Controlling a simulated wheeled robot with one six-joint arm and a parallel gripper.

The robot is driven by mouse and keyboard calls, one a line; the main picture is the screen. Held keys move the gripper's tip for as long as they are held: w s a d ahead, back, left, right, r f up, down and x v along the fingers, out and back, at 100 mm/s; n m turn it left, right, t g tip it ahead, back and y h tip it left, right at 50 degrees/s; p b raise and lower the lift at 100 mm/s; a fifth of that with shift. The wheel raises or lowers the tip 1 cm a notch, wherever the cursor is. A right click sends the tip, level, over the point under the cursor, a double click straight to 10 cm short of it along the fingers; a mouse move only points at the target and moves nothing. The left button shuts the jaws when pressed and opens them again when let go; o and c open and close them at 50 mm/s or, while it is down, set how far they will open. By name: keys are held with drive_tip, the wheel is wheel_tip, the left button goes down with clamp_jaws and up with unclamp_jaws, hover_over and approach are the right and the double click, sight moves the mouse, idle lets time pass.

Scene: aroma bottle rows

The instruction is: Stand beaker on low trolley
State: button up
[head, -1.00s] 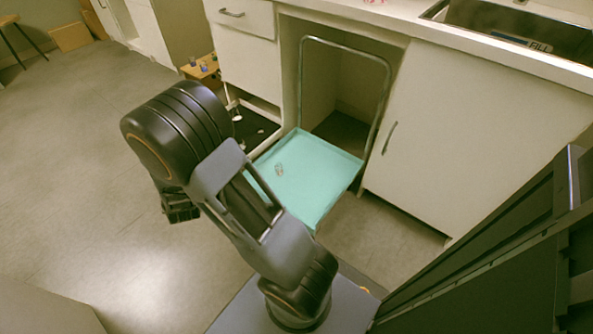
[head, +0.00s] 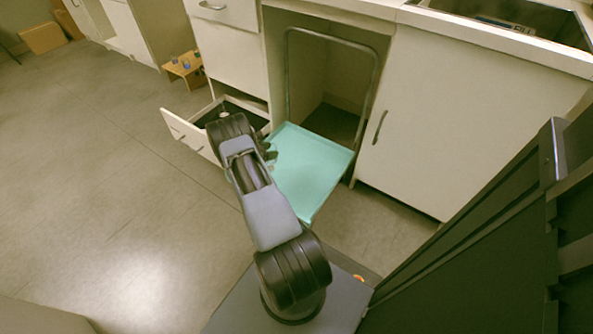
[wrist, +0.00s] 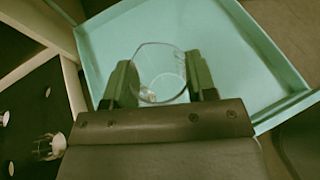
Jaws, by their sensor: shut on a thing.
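The clear glass beaker (wrist: 158,62) is between the two fingers of my gripper (wrist: 160,80) in the wrist view, which are shut on it. I look down into its round rim. The low trolley (head: 318,165) has a teal deck and a bent metal hoop handle, and its deck also fills much of the wrist view (wrist: 238,62). My gripper (head: 268,150) is over the left part of the deck in the head view, where my arm largely hides the beaker. I cannot tell whether the beaker's base touches the deck.
An open drawer (head: 182,134) with a dark holed insert stands left of the trolley. A pale-capped bottle (wrist: 46,147) is in it. A cabinet door (head: 440,125) stands to the right. A small wooden stand (head: 186,68) is farther back. The floor at left is clear.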

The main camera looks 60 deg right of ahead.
drive_tip(key=s+d+f+b, duration=0.1)
drive_tip(key=s+f+b, duration=0.1)
drive_tip(key=s+f, duration=0.2)
drive_tip(key=s+d+f+b, duration=0.1)
drive_tip(key=s+f+b, duration=0.1)
drive_tip(key=s+f, duration=0.2)
drive_tip(key=s+d+f+b, duration=0.1)
drive_tip(key=s+f+b, duration=0.1)
drive_tip(key=s+f, duration=0.2)
drive_tip(key=shift+s+d+f+b, duration=0.2)
drive_tip(key=shift+s, duration=0.2)
drive_tip(key=shift+s+d+f+b, duration=0.15)
drive_tip(key=shift+s+d, duration=0.05)
drive_tip(key=shift+s, duration=0.2)
drive_tip(key=shift+f, duration=0.25)
drive_tip(key=shift+f, duration=0.2)
drive_tip(key=o, duration=0.9)
